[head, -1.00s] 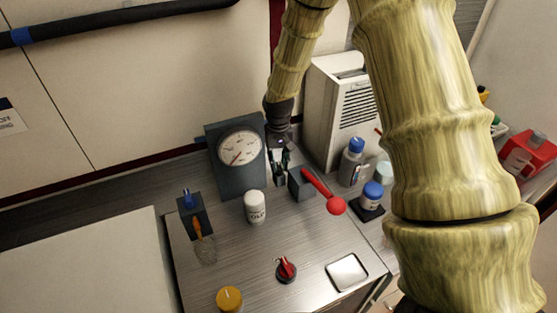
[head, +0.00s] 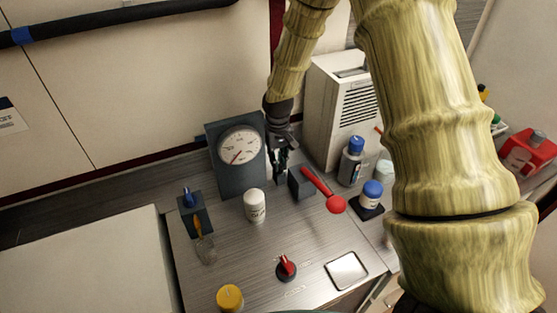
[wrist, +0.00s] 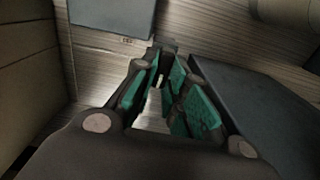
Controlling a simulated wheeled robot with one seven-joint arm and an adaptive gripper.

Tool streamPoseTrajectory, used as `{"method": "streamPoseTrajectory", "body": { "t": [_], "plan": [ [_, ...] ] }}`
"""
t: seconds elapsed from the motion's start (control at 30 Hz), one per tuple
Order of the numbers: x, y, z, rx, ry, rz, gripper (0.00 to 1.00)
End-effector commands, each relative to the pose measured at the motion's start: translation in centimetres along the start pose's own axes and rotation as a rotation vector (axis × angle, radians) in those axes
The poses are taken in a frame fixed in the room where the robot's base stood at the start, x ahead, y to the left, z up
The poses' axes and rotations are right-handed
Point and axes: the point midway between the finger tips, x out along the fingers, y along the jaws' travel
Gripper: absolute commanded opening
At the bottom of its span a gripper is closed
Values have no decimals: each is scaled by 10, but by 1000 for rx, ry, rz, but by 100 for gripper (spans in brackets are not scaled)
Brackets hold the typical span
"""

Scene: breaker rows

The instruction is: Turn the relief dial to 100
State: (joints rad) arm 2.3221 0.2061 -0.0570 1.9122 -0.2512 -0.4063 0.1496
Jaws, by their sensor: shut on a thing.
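A dark grey panel (head: 228,178) stands at the back of the bench with a round white dial face (head: 240,147); its needle points to the lower left, and its numbers are too small to read. My gripper (head: 281,172) is just right of this panel, pointing down, beside a grey block (head: 301,184) with a red ball-ended lever (head: 325,190). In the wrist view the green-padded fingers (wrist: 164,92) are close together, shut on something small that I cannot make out. A red-topped knob (head: 286,267) sits near the front of the bench, apart from my gripper. I cannot tell which of these is the relief dial.
A white bottle (head: 255,206) stands in front of the panel. A blue-topped block (head: 194,212) is at left, a yellow cap (head: 229,297) at the front. A white vented box (head: 340,110) and blue-capped bottles (head: 352,160) stand right of my gripper. The front middle is mostly clear.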

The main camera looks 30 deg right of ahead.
Motion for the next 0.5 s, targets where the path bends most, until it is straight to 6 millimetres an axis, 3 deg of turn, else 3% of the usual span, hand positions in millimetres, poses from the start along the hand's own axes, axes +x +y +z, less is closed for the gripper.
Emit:
{"method": "streamPoseTrajectory", "body": {
  "t": [0.43,0.47,0.5],
  "plan": [
    [0,0,0,-68,0,0,0],
    [0,0,0,-68,0,0,20],
    [0,-1,0,-67,0,0,23]
  ]
}}
